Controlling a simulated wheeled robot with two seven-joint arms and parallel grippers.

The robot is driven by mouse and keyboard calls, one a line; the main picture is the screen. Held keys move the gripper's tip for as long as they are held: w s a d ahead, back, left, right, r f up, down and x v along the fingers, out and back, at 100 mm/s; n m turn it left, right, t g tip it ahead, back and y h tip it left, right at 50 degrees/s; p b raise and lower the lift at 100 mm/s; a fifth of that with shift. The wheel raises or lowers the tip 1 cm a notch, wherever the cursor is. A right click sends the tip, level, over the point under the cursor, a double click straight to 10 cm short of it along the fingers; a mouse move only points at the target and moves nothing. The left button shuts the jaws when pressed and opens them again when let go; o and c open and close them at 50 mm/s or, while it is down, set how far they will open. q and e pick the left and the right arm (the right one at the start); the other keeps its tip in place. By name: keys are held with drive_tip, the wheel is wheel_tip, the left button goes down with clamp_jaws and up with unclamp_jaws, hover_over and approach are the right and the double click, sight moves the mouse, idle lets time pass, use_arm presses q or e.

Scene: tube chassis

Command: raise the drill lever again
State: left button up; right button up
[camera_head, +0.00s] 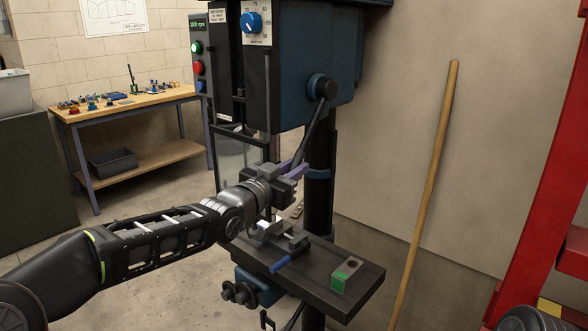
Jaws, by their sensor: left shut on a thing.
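The drill press (300,70) stands in the middle, with a dark blue head. Its black lever (311,130) runs from a round hub (322,88) on the head's side down and slightly left. My left gripper (291,172) comes in from the left and is shut on the lever's lower end. The fingers hide the lever's tip. My right gripper is not in view.
Below the gripper is the drill table (335,258) with a vise (272,236) and a metal block with a green face (345,275). A wooden pole (425,190) leans on the wall at right, beside a red frame (545,170). A workbench (130,103) stands at back left.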

use_arm(q)
clamp_jaws()
idle(0.4)
drive_tip(key=shift+r, duration=0.1)
idle(0.4)
drive_tip(key=shift+s+r+p, duration=0.1)
drive_tip(key=shift+p, duration=0.3)
drive_tip(key=s+a+r+g+y+p, duration=0.1)
drive_tip(key=s+a+r+g+p, duration=0.1)
drive_tip(key=p, duration=0.6)
drive_tip(key=s+a+r+g+y+p, duration=0.2)
drive_tip(key=s+r+g+p, duration=0.1)
drive_tip(key=r+p, duration=0.4)
drive_tip(key=shift+s+r+m+g+y+p, duration=0.3)
drive_tip(key=shift+m+g+p, duration=0.15)
drive_tip(key=shift+p, duration=0.55)
